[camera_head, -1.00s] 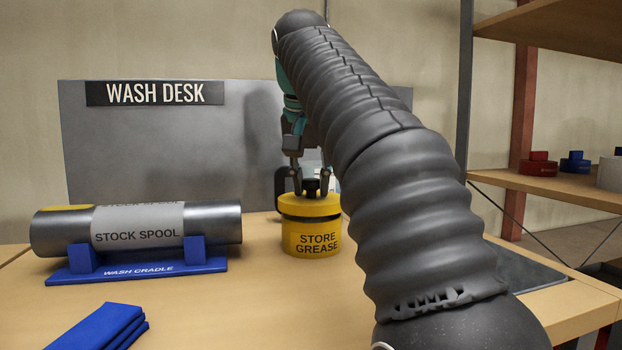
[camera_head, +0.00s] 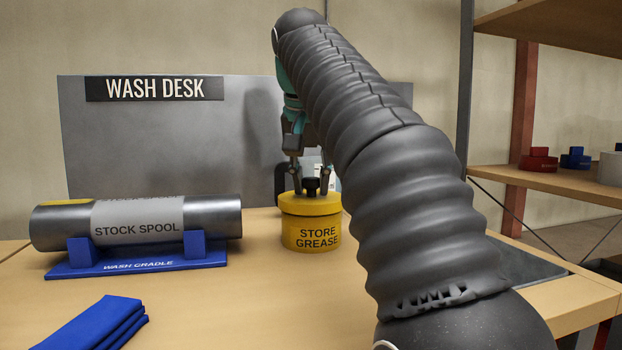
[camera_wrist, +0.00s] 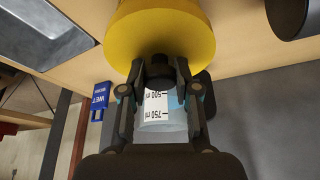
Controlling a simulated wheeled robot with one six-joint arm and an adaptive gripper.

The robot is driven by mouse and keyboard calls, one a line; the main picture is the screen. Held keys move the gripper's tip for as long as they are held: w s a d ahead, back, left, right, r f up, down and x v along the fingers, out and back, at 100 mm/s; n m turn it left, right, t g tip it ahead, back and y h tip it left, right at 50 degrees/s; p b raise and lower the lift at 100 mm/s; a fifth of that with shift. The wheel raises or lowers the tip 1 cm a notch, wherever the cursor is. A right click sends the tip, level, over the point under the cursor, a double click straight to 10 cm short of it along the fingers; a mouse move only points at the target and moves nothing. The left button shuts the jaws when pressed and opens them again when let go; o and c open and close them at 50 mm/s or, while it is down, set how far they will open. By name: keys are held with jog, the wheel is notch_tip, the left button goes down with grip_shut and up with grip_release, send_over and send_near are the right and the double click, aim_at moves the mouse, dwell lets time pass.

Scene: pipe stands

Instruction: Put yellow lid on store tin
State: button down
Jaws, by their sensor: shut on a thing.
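The yellow store tin (camera_head: 310,237), labelled STORE GREASE, stands upright on the desk in the head view. The yellow lid (camera_head: 310,206) with a black knob (camera_head: 311,186) sits level on top of the tin. No gap shows between them from here. My gripper (camera_head: 311,182) points down from above with a finger on each side of the knob, shut on it. In the wrist view my gripper (camera_wrist: 159,82) has the dark knob (camera_wrist: 159,68) between its fingers, with the yellow lid (camera_wrist: 165,40) beyond. My arm hides the area right of the tin.
A STOCK SPOOL pipe (camera_head: 137,221) lies in a blue wash cradle (camera_head: 135,266) to the left. A folded blue cloth (camera_head: 98,325) lies at the front. A clear measuring vessel (camera_wrist: 158,108) stands behind the tin. A grey panel (camera_head: 165,150) closes the back. The front middle desk is clear.

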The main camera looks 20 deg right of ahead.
aim_at(311, 179)
jog(key=shift+f, duration=0.45)
dwell(0.3)
jog(key=c, duration=0.8)
grip_release()
jog(key=shift+o, duration=0.2)
jog(key=shift+r, duration=0.15)
jog(key=shift+v, duration=2.25)
jog(key=shift+s+a+r, duration=0.1)
jog(key=shift+s+a, duration=0.1)
jog(key=shift+s, duration=0.25)
jog(key=shift+s+a+r, duration=0.1)
jog(key=shift+s+a, duration=0.1)
jog(key=shift+s, duration=0.3)
jog(key=s+a, duration=0.4)
jog(key=s, duration=0.5)
